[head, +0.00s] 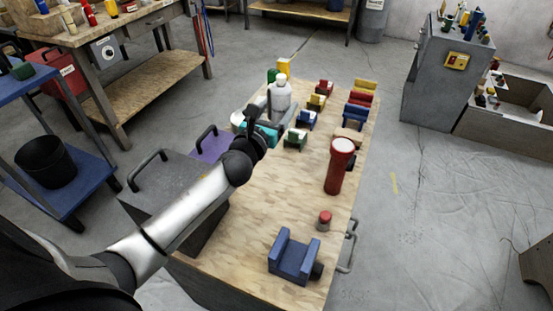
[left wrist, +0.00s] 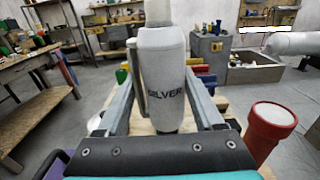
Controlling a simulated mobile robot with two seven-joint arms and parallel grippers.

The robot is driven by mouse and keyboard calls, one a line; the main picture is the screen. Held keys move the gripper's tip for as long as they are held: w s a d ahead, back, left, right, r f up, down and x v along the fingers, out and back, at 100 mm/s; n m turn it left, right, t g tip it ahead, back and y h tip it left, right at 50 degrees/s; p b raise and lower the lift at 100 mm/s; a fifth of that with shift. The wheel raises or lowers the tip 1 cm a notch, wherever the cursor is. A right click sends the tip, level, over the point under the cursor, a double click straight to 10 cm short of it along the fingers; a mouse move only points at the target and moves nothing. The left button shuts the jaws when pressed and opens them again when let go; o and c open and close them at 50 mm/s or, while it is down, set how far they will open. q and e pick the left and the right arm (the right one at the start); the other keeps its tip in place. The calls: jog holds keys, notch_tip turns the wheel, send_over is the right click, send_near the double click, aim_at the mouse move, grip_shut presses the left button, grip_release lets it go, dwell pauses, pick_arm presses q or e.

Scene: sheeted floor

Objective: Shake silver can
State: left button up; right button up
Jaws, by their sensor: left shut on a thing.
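The silver can (head: 280,99) is a pale grey, upright-looking bottle shape with a narrower top, over the far left part of the wooden workbench top (head: 262,205). My left gripper (head: 272,115) reaches in from the left and is shut on it. In the left wrist view the can (left wrist: 162,90) stands between the two grey fingers of my left gripper (left wrist: 160,78), with dark lettering, partly readable as "SILVER", facing the camera. Its lower end is partly hidden, and I cannot tell whether it touches the bench. My right gripper is not in view.
A red flashlight (head: 340,168) stands on the bench, with a small red-topped item (head: 324,220) and a blue holder (head: 293,256) nearer. Several coloured blocks (head: 360,98) line the far right. A grey toolbox (head: 175,185) is under my left arm. Mid-bench has bare room.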

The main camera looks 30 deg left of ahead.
pick_arm(q)
notch_tip(320, 180, down, 6)
jog(key=shift+d+r, duration=0.1)
jog(key=shift+r, duration=0.1)
notch_tip(320, 180, up, 7)
jog(key=shift+r, duration=0.2)
notch_tip(320, 180, down, 7)
jog(key=shift+f, duration=0.1)
